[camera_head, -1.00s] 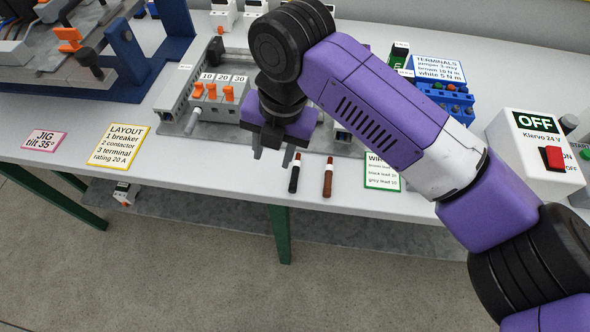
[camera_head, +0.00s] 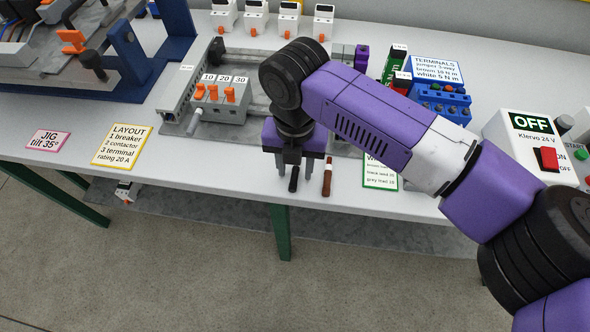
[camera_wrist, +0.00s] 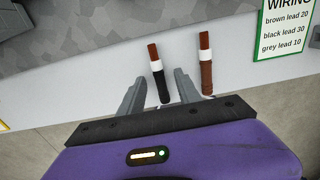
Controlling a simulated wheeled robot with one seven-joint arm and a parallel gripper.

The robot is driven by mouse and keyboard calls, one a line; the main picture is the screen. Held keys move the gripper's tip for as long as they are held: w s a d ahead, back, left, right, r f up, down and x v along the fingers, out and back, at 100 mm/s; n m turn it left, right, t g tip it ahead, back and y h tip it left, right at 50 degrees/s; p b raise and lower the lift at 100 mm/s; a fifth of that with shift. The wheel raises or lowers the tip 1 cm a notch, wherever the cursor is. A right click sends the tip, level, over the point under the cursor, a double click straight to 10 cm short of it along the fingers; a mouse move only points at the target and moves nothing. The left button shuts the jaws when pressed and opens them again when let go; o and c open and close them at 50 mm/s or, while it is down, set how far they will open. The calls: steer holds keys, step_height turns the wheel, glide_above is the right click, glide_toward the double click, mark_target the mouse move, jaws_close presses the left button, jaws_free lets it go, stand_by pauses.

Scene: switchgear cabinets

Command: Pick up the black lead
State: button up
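The black lead (camera_head: 294,182) lies on the white bench near its front edge. In the wrist view the black lead (camera_wrist: 160,80) shows a black body, a white band and a reddish-brown end, and it lies between my gripper's two fingers. My gripper (camera_head: 295,174) points down over it, and in the wrist view my gripper (camera_wrist: 157,82) is open, with a gap on each side of the lead. The brown lead (camera_head: 327,178) lies just right of the right finger; it also shows in the wrist view (camera_wrist: 206,70). The height of the fingertips above the bench is unclear.
The wiring card (camera_head: 380,176) lies to the right. A breaker block marked 10, 20, 30 (camera_head: 222,102) is on the grey plate behind left. A blue terminal block (camera_head: 441,104) and an OFF box (camera_head: 527,145) stand at right. Bench left of the leads is clear.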

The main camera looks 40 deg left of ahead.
jaws_close()
stand_by(1.4)
